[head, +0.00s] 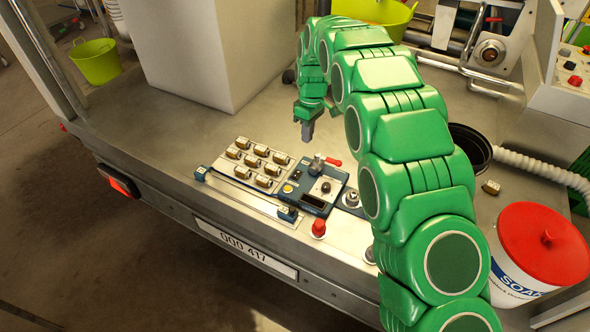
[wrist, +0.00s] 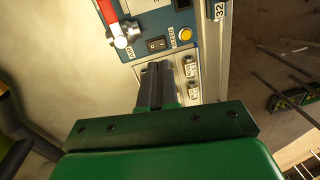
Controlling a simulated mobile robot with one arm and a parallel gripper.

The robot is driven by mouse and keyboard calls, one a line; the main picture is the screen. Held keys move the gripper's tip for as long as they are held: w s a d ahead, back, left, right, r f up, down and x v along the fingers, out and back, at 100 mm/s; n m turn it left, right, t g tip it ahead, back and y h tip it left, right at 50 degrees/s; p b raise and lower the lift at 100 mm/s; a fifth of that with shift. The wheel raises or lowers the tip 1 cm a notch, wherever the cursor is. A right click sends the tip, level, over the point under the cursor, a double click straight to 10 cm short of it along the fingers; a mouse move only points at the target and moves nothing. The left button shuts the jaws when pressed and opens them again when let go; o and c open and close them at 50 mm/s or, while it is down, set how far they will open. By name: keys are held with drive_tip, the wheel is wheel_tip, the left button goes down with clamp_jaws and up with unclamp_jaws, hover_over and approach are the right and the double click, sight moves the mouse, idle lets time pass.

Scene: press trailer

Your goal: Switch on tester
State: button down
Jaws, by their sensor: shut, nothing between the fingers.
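The tester is a blue panel (head: 313,201) on the metal bed, with a yellow button, dark controls and a red-handled lever (head: 332,161). In the wrist view the tester (wrist: 168,22) lies at the top, showing a black rocker switch (wrist: 157,44), a yellow button (wrist: 186,34) and a red lever (wrist: 106,11) on a metal valve. The rocker's on or off position cannot be told.
A light tray (head: 240,176) with several brass-coloured parts sits left of the tester. A red knob (head: 319,227) stands at its front. A black bucket (head: 470,146) and a red-lidded tub (head: 545,246) are to the right. A white block (head: 195,50) stands behind.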

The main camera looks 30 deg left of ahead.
sight(295, 176)
drive_tip(key=shift+s+a+f+n, duration=0.1)
drive_tip(key=shift+a+f+n, duration=0.1)
drive_tip(key=shift+a+f, duration=0.5)
drive_tip(key=shift+s+a+f+n, duration=0.1)
drive_tip(key=shift+a+f+n, duration=0.2)
drive_tip(key=shift+a, duration=0.6)
drive_tip(key=shift+f, duration=0.15)
drive_tip(key=f, duration=0.4)
drive_tip(key=s+f, duration=0.1)
drive_tip(key=f, duration=0.7)
drive_tip(key=shift+s+f, duration=0.25)
drive_tip(key=shift+s, duration=0.05)
drive_tip(key=shift+f, duration=0.65)
drive_tip(key=shift+f, duration=0.1)
drive_tip(key=shift+w, duration=0.1)
drive_tip(key=shift+w+r, duration=0.25)
drive_tip(key=shift+w, duration=0.4)
drive_tip(key=shift+r, duration=0.1)
